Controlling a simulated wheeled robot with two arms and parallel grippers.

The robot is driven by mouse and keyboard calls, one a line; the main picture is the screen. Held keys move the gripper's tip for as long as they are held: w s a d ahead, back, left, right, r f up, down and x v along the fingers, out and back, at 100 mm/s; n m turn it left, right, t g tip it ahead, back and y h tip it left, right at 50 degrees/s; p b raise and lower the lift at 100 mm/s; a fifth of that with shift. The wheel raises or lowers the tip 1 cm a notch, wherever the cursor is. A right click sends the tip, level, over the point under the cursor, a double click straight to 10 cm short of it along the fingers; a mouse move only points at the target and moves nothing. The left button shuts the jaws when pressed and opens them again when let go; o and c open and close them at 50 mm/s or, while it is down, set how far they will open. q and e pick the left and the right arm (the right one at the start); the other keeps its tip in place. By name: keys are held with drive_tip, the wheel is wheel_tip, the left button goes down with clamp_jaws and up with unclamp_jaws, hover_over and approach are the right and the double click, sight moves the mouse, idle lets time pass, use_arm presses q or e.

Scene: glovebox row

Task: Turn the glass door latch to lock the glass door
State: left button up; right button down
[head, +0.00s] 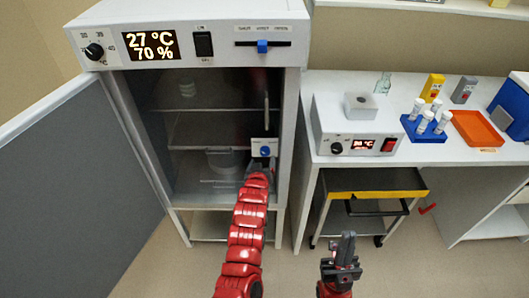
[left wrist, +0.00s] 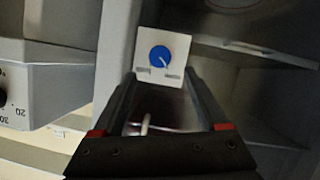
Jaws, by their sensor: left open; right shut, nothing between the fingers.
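The glass door (head: 205,115) covers the incubator's front opening and looks closed, with shelves seen through it. The latch, a blue knob on a white plate (head: 264,150), sits at its right edge. In the left wrist view the blue knob (left wrist: 160,56) has a white mark pointing to the lower right, with two small labels below. My left gripper (head: 260,167) is open, just below the latch; its fingers (left wrist: 160,82) point at the plate from either side, and contact cannot be told. My right gripper (head: 346,246) is shut and empty, low in front of the bench.
The grey outer door (head: 70,190) stands wide open at the left. A vertical handle (head: 266,105) is above the latch. A bench (head: 400,90) at the right carries a heater box (head: 355,130), a blue tube rack (head: 424,133) and an orange tray (head: 480,130).

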sight(265, 152)
use_arm(q)
drive_tip(key=b+x, duration=0.1)
drive_tip(key=x, duration=0.5)
drive_tip(key=shift+w+d+f, duration=0.1)
drive_tip(key=shift+w+f, duration=0.15)
drive_tip(key=shift+w, duration=0.1)
drive_tip(key=shift+w+f, duration=0.1)
drive_tip(key=shift+w, duration=0.4)
drive_tip(key=shift+c, duration=0.2)
drive_tip(key=shift+b, duration=0.3)
clamp_jaws()
